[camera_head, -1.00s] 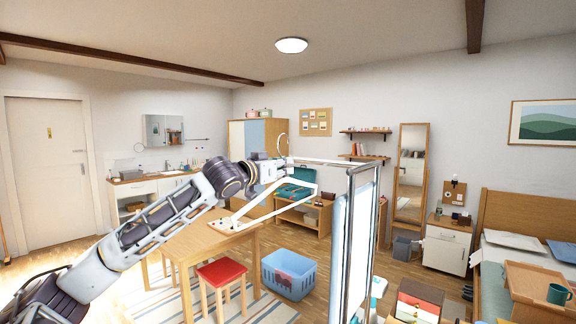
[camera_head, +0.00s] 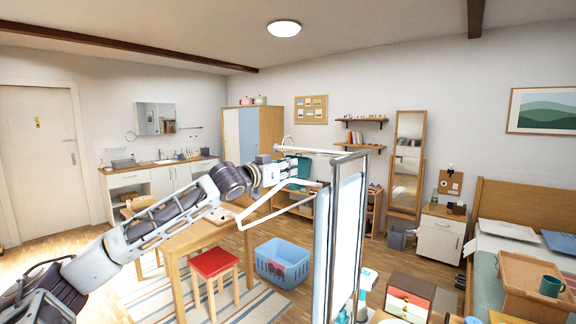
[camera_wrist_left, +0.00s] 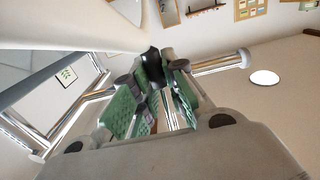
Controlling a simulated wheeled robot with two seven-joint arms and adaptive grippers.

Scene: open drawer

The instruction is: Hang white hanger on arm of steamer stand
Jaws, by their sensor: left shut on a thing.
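The white hanger (camera_head: 302,183) hangs tilted from my left gripper (camera_head: 277,174), which is shut on it near its neck. Its hook (camera_head: 287,140) rises above the gripper, at the left end of the stand's horizontal arm (camera_head: 308,151). I cannot tell whether the hook is around the arm or only in front of it. The steamer stand (camera_head: 343,220) is a metal frame with a pale board. In the left wrist view, the green-padded fingers (camera_wrist_left: 155,105) are close together, the hanger (camera_wrist_left: 75,30) fills the upper left, and the chrome arm (camera_wrist_left: 220,63) passes beyond the fingers.
A wooden table (camera_head: 190,238), a red stool (camera_head: 214,262) and a blue basket (camera_head: 283,262) stand below and left of the hanger. A small drawer box (camera_head: 410,295) is right of the stand.

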